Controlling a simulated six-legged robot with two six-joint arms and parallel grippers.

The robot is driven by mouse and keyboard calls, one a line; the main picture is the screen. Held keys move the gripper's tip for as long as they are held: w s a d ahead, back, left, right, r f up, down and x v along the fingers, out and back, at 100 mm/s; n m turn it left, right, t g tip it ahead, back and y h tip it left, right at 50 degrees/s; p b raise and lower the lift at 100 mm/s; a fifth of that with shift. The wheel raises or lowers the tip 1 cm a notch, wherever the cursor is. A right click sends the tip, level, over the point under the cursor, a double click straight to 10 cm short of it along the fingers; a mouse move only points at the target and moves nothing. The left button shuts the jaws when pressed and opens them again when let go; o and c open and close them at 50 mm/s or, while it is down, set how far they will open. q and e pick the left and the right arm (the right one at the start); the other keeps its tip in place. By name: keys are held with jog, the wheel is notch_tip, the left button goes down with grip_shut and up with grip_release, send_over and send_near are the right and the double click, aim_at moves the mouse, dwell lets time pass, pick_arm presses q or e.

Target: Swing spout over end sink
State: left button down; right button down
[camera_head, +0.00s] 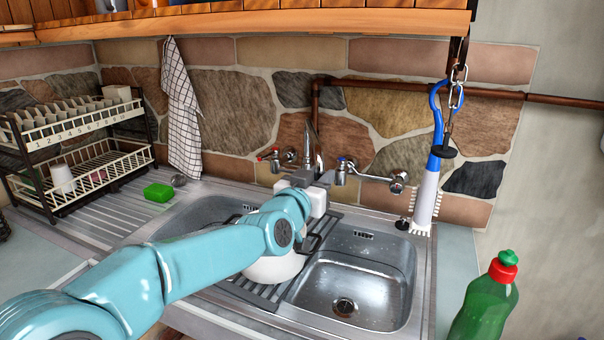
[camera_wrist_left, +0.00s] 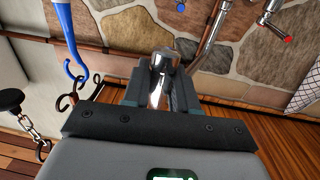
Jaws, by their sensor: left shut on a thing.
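My left gripper (camera_head: 308,188) is at the wall tap, above the divider between the two basins. In the left wrist view its jaws (camera_wrist_left: 161,78) are shut on the shiny metal spout (camera_wrist_left: 160,72), which lies between the two dark fingers. In the head view part of the chrome tap (camera_head: 313,148) rises behind the gripper; my wrist hides the rest of the spout. The right sink basin (camera_head: 350,292) is bare, with a dark drain. The left basin (camera_head: 195,213) is partly covered by my arm. My right gripper is not in view.
A white round vessel (camera_head: 274,268) sits on a dark rack (camera_head: 250,291) between the basins, under my wrist. A blue-and-white brush (camera_head: 428,190) hangs at right near a chain. A green bottle (camera_head: 485,305) stands front right. A green sponge (camera_head: 158,192) lies left.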

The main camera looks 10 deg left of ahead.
pick_arm(q)
jog(key=w+d+p, duration=0.2)
jog(key=d+p, duration=0.1)
jog(key=d, duration=0.3)
jog(key=shift+w+d, duration=0.15)
jog(key=shift+w, duration=0.1)
jog(key=c, duration=1)
grip_release()
jog(key=shift+c, duration=0.2)
